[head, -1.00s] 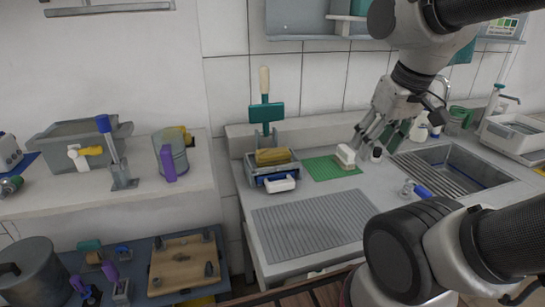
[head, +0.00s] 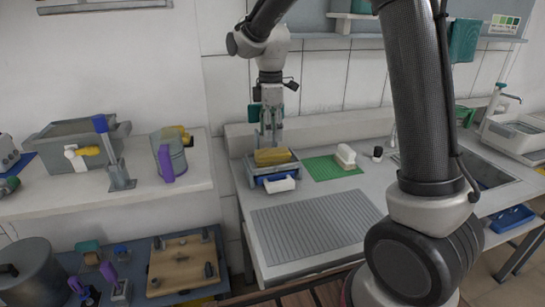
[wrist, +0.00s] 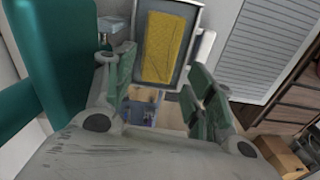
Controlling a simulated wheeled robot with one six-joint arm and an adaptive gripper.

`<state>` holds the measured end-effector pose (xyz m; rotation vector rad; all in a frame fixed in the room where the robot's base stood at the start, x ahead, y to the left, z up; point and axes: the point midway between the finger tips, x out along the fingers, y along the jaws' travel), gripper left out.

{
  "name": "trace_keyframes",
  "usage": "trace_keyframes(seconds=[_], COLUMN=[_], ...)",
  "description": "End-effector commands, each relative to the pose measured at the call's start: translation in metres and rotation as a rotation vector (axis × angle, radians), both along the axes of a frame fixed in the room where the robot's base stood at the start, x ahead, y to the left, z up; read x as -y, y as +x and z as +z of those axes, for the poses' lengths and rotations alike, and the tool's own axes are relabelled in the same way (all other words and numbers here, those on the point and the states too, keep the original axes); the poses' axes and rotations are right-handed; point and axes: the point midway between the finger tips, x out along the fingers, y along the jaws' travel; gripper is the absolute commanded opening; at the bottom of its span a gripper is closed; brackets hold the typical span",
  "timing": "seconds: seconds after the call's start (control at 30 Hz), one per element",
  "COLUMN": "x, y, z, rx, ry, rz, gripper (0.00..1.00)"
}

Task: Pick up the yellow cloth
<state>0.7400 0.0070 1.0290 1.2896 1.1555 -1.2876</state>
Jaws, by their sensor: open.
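The yellow cloth (head: 272,157) lies in a grey open tray (head: 252,171) at the back left of the counter. In the wrist view the cloth (wrist: 165,46) appears flat inside the tray's grey rim (wrist: 140,12). My gripper (head: 271,138) points down just above the cloth, apart from it as far as I can tell. Its fingers are spread and empty; they also show in the wrist view (wrist: 158,78), with the cloth beyond and between them.
A teal tool (head: 254,113) stands close behind my gripper and fills the left of the wrist view (wrist: 50,60). A white-topped block (head: 345,155) sits on a green mat (head: 322,172) to the right. A grey ribbed mat (head: 315,225) lies clear in front.

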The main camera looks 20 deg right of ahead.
Motion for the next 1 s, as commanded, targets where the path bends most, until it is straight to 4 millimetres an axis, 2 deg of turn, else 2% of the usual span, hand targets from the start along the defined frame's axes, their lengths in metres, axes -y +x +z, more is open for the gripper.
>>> trace_keyframes(seconds=[0.13,0.23,0.7,0.97,1.0], x=[0.001,0.001,0.000,0.000,0.000], y=[-0.001,-0.001,0.000,0.001,0.001], z=[-0.002,-0.011,-0.074,-0.079,-0.079], rx=[-0.002,-0.003,-0.003,-0.002,-0.002], ry=[-0.001,-0.001,-0.001,-0.001,-0.001], rz=[0.096,0.112,0.109,0.109,0.109], gripper=[0.54,0.54,0.54,0.54,0.51])
